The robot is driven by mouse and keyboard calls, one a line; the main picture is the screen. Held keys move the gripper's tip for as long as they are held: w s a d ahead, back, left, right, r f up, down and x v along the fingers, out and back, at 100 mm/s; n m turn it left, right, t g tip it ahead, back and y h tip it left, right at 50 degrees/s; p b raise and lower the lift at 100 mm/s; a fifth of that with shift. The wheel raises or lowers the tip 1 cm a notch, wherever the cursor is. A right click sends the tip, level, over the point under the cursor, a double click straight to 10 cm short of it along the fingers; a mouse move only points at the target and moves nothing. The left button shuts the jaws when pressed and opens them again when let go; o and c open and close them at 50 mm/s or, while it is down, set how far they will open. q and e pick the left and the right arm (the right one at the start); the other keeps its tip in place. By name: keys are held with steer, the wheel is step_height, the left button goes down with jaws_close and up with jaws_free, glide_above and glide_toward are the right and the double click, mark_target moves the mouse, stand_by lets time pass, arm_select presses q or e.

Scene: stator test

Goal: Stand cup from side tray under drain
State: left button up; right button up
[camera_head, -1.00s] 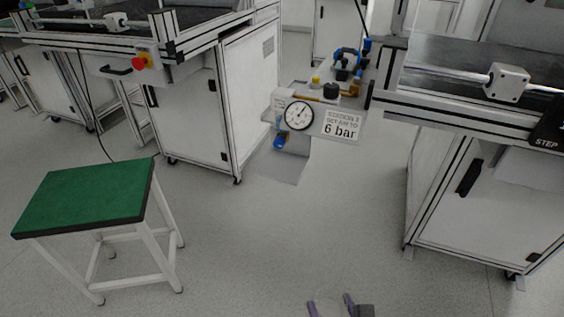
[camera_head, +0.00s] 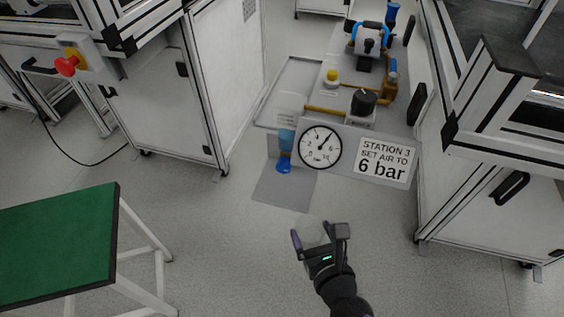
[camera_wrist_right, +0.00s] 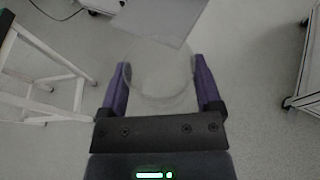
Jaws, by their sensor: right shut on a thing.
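My right gripper (camera_head: 320,240) is in the lower middle of the head view, shut on a clear cup (camera_head: 312,234). In the right wrist view the see-through cup (camera_wrist_right: 160,75) sits between the two purple fingers of the gripper (camera_wrist_right: 163,88). The drain (camera_head: 284,164) is a blue fitting below a bluish bowl, left of the pressure gauge. It is above and left of the cup in the picture, apart from it. A flat grey plate (camera_head: 284,190) lies beneath the drain. The side tray (camera_head: 268,108) appears to be the light shelf left of the station. My left gripper is not in view.
The station carries a gauge (camera_head: 320,146) and a "6 bar" sign (camera_head: 384,162). A green-topped stool (camera_head: 60,245) stands at the left. White cabinets flank the station on the left (camera_head: 205,90) and right (camera_head: 480,210). Floor around the gripper is clear.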

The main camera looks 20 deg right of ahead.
steer(key=w+b, duration=0.1)
steer(key=w, duration=0.7)
steer(key=w+b, duration=0.1)
steer(key=w, duration=0.3)
steer(key=shift+w+d+f+b, duration=0.1)
steer(key=shift+w+d+b, duration=0.15)
steer(key=shift+b, duration=0.05)
steer(key=x, duration=0.1)
steer(key=b+x, duration=0.1)
steer(key=x, duration=0.1)
steer(key=shift+w+r+b, duration=0.1)
steer(key=shift+r+b, duration=0.2)
steer(key=shift+w+f+b, duration=0.15)
steer(key=shift+f+b, duration=0.6)
steer(key=shift+r, duration=0.3)
steer(key=shift+f, duration=0.2)
steer(key=o, duration=1)
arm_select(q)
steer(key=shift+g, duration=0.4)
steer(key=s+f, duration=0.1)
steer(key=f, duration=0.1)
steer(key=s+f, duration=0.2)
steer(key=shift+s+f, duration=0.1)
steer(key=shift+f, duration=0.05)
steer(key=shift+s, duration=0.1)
arm_select(e)
steer(key=shift+r, duration=0.2)
